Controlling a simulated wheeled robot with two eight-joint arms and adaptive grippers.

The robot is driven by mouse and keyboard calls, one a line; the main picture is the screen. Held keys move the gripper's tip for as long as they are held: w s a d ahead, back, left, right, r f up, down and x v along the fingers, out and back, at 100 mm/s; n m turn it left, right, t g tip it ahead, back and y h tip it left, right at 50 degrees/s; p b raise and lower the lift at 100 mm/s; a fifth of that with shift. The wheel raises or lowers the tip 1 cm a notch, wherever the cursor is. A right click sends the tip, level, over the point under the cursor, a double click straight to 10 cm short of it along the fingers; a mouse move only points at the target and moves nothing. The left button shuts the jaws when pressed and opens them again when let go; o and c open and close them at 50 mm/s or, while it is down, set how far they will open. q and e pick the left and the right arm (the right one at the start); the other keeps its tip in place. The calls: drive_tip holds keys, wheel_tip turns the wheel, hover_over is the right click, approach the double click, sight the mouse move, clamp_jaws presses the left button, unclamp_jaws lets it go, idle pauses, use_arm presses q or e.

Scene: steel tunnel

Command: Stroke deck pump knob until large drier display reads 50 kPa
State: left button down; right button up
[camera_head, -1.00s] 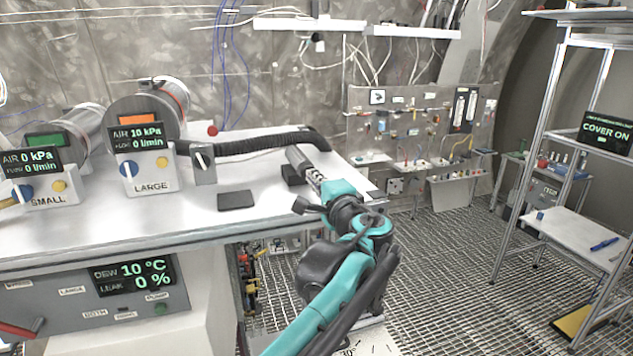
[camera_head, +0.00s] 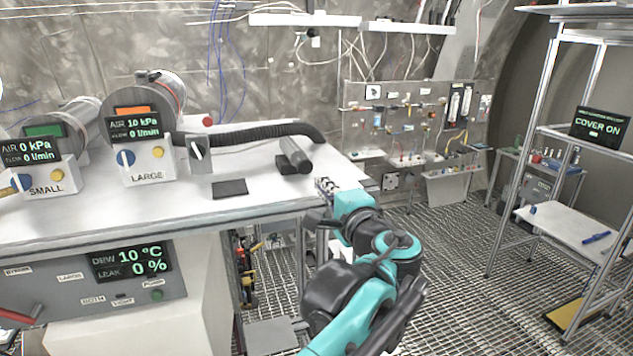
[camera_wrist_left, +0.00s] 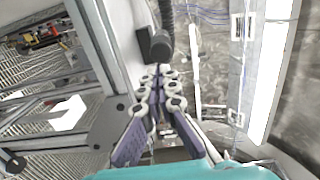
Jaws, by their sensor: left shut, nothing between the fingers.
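The large drier (camera_head: 165,98) is a metal cylinder on the white deck, and its display (camera_head: 134,124) reads AIR 10 kPa and 0 l/min. A grey cylinder with a dark end (camera_head: 295,154), which looks like the deck pump knob, lies near the deck's right end beside a black block (camera_head: 287,167). The dark round end also shows in the left wrist view (camera_wrist_left: 161,44). My left gripper (camera_head: 324,187) is shut and empty at the deck's right edge, apart from the cylinder and nearer the camera. My right gripper is out of view.
A black ribbed hose (camera_head: 260,136) runs along the deck. A small red ball (camera_head: 207,122) stands behind it. The small drier's display (camera_head: 27,153) reads 0 kPa. A lower panel display (camera_head: 130,262) reads 10 °C and 0 %. A metal rack (camera_head: 540,150) stands at right above open grated floor.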

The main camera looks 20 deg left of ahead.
use_arm(q)
drive_tip(key=v, duration=0.4)
drive_tip(key=shift+s+d+r, duration=0.1)
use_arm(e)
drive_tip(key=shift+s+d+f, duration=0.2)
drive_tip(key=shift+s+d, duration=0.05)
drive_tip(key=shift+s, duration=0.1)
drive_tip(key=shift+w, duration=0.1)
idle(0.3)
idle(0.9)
